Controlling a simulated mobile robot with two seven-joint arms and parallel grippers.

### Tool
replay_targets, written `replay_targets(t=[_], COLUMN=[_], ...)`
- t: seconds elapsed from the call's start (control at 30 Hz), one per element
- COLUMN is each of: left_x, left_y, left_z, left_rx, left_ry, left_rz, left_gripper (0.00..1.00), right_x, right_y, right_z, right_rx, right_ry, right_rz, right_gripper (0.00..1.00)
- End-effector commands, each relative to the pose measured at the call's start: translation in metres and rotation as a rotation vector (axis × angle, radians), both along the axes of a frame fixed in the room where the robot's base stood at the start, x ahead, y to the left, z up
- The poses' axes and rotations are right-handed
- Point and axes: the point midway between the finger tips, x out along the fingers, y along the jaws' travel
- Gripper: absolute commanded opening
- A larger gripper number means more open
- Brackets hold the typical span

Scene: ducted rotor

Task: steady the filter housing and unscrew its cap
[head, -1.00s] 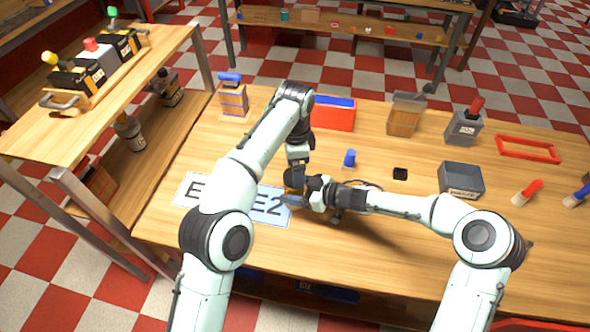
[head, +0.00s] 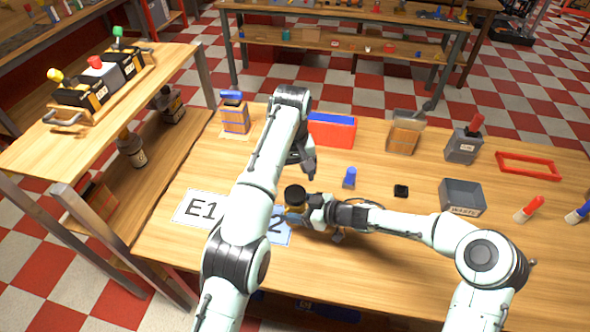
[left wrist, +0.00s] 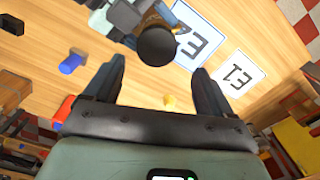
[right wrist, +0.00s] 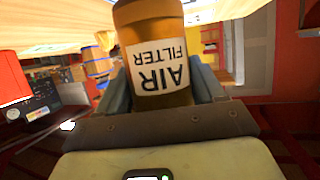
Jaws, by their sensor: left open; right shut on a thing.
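The filter housing (right wrist: 155,75) is an amber cylinder with a white AIR FILTER label, filling the middle of the right wrist view. My right gripper (head: 312,214) is shut on its side. The round black cap (head: 294,194) sits on top of the housing in the head view. It also shows in the left wrist view (left wrist: 157,46), just beyond the fingertips. My left gripper (head: 306,172) is open and empty, above and behind the cap, apart from it. In the head view, my right gripper hides much of the housing's body.
White mat E1 (head: 198,208) and blue mat E2 (head: 281,230) lie at the table's left. A blue capped piece (head: 349,177), small black block (head: 401,191), grey waste bin (head: 463,198) and red-blue box (head: 332,133) stand around. The table's right front is fairly clear.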

Motion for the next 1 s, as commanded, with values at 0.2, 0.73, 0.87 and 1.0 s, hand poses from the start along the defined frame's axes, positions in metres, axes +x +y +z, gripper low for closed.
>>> replay_targets(t=[0.2, 0.73, 0.87, 1.0], left_x=[-0.002, -0.003, -0.003, -0.003], left_y=[-0.004, -0.006, -0.006, -0.005], left_z=[0.009, -0.011, -0.029, -0.048], left_rx=[0.006, 0.007, 0.008, 0.008], left_ry=[-0.014, -0.014, -0.013, -0.014], left_rz=[0.306, 0.398, 0.397, 0.397], left_gripper=[0.84, 0.84, 0.84, 0.84], right_x=[0.000, 0.000, 0.000, 0.000], right_y=[0.001, 0.001, 0.001, 0.001], right_z=[0.001, 0.001, 0.001, 0.001], right_rx=[0.002, 0.002, 0.002, 0.002], right_ry=[-0.002, -0.002, -0.002, -0.002], right_rz=[0.001, 0.001, 0.000, 0.000], right_gripper=[0.00, 0.00, 0.00, 0.00])
